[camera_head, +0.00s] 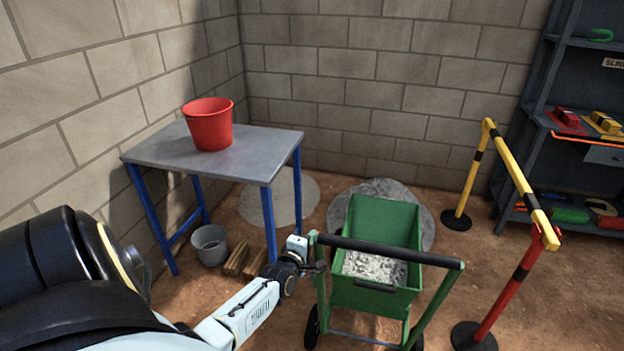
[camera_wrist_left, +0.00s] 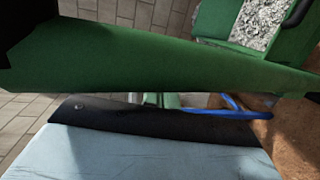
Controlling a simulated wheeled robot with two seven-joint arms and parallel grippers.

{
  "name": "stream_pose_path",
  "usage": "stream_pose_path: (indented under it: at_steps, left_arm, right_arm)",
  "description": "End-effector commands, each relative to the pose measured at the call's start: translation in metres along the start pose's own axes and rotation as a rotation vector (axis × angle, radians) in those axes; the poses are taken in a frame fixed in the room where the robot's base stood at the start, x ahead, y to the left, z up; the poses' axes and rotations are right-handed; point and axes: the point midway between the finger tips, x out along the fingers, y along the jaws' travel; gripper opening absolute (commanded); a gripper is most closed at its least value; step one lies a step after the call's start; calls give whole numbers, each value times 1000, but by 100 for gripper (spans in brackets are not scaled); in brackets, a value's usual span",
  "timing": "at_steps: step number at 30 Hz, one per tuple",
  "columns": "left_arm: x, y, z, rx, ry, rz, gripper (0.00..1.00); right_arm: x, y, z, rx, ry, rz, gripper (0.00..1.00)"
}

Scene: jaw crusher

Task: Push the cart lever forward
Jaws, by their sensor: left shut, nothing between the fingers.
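A green cart (camera_head: 345,297) stands on the dirt floor at lower centre, its tub holding grey rubble (camera_head: 374,268). Its push handle has a black crossbar (camera_head: 390,251) on green uprights. A short black bar (camera_head: 375,286) sits on the tub's near edge; I cannot tell which part is the lever. My left gripper (camera_head: 319,267) is shut and empty, close beside the handle's left upright; contact is unclear. In the left wrist view a green bar (camera_wrist_left: 150,65) crosses very close to the camera, with the rubble (camera_wrist_left: 256,22) beyond. My right gripper is not in view.
A grey table (camera_head: 245,153) with a red bucket (camera_head: 209,124) stands left of the cart. A grey bucket (camera_head: 209,245) and wood blocks (camera_head: 244,261) lie below it. A yellow barrier rail (camera_head: 515,180) and shelves (camera_head: 570,95) stand on the right. A block wall closes the back.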

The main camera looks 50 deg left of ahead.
Motion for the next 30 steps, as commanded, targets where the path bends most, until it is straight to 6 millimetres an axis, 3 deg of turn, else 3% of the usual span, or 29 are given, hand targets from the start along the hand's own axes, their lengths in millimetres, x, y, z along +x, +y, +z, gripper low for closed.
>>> stream_pose_path:
  at_steps: [7, 14, 30]
  left_arm:
    - [-1, 7, 0, 1, 0, 7, 0]
    - [-20, 20, 9, 2, -10, 2, 0]
    - [-107, 50, 10, 2, -13, 1, 0]
  right_arm:
    - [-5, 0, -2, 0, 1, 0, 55]
    - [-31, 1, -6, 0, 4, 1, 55]
    - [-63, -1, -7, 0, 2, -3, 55]
